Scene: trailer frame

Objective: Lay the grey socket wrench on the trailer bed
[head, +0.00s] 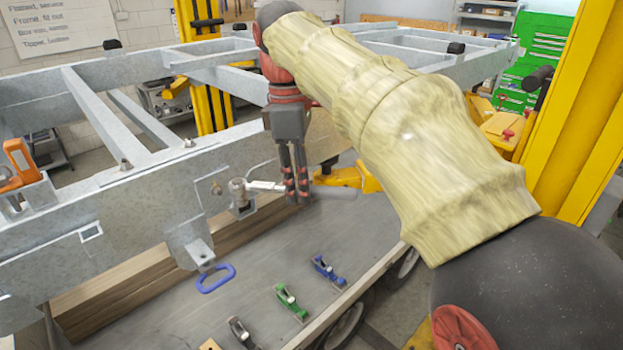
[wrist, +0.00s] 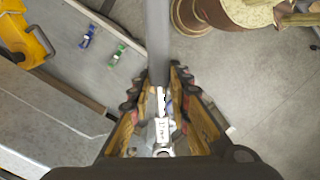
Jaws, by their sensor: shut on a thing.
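My gripper (head: 297,193) is shut on the grey socket wrench and holds it roughly level beside the trailer frame's side rail. The wrench's grey handle (head: 335,191) sticks out to the right of the fingers, and its bright metal shank points left. In the wrist view the grey handle (wrist: 158,45) runs upward from between the fingertips (wrist: 160,88), and the marked shank (wrist: 164,130) lies between the fingers. The trailer bed (head: 190,285) is a flat grey surface below the gripper. The wrench is above it, apart from it as far as I can tell.
A blue tool (head: 328,271), a green tool (head: 291,302) and a dark tool (head: 242,333) lie in a row on the bed. A yellow part (head: 370,178) is behind the handle. Bare bed lies left of the tools.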

